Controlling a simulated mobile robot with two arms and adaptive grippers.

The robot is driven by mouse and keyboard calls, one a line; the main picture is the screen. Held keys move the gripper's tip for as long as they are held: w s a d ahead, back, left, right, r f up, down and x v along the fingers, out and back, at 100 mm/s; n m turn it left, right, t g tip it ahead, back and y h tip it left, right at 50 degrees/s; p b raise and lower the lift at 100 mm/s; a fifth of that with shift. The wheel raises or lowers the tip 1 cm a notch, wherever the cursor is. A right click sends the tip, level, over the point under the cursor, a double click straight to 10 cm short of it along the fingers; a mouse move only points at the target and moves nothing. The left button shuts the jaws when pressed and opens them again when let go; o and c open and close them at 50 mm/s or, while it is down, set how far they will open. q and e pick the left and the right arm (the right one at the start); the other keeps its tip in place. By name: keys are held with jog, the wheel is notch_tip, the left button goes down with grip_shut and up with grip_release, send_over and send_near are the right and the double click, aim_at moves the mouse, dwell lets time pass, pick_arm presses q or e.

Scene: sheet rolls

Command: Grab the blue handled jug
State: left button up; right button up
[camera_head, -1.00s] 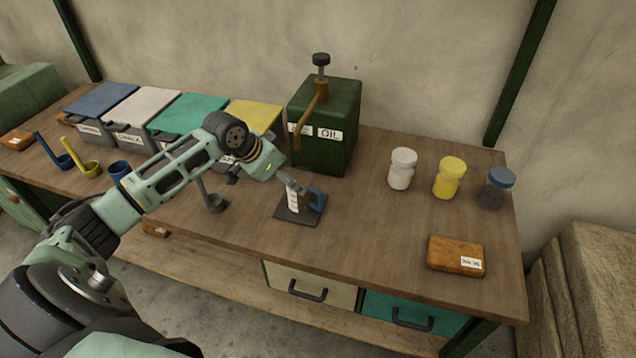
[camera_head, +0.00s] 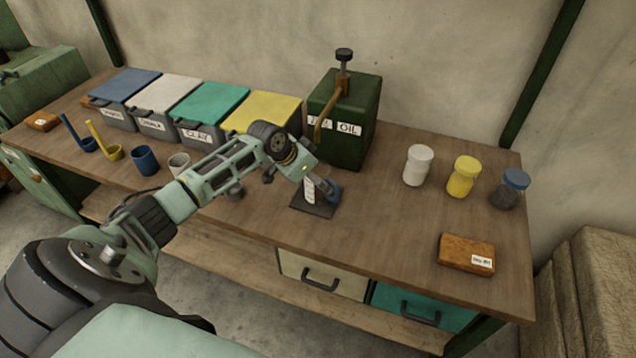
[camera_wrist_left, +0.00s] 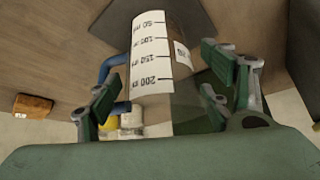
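The jug (camera_head: 309,190) is pale with a white measuring scale and a blue handle (camera_head: 333,190). It stands on a dark square plate on the bench. In the left wrist view the jug (camera_wrist_left: 150,62) shows large, its scale reading 50 to 200 ml, with the blue handle (camera_wrist_left: 108,72) at its left. My left gripper (camera_head: 298,178) is right at the jug, covering part of it in the head view. In the left wrist view its fingers (camera_wrist_left: 162,86) are spread apart, on either side of the jug, with a gap at the right. My right gripper is out of view.
A green oil dispenser (camera_head: 352,115) stands close behind the jug. Lidded bins, including a yellow-lidded one (camera_head: 262,108), line the back left. White (camera_head: 418,166), yellow (camera_head: 463,177) and blue-lidded (camera_head: 509,190) jars and an orange-brown block (camera_head: 467,254) are at right. The bench front right of the jug is clear.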

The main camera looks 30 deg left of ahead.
aim_at(316, 168)
pick_arm(q)
jog(key=c, duration=0.9)
jog(key=shift+r, duration=0.1)
jog(key=shift+c, duration=0.7)
jog(key=shift+w+r, duration=0.1)
jog(key=shift+r, duration=0.4)
notch_tip(316, 168, up, 2)
jog(key=shift+r+b, duration=0.1)
jog(key=shift+b, duration=0.6)
jog(key=s+a, duration=0.3)
jog(key=s, duration=0.5)
jog(key=s+a+b, duration=0.1)
jog(key=s+a, duration=0.2)
jog(key=s, duration=0.6)
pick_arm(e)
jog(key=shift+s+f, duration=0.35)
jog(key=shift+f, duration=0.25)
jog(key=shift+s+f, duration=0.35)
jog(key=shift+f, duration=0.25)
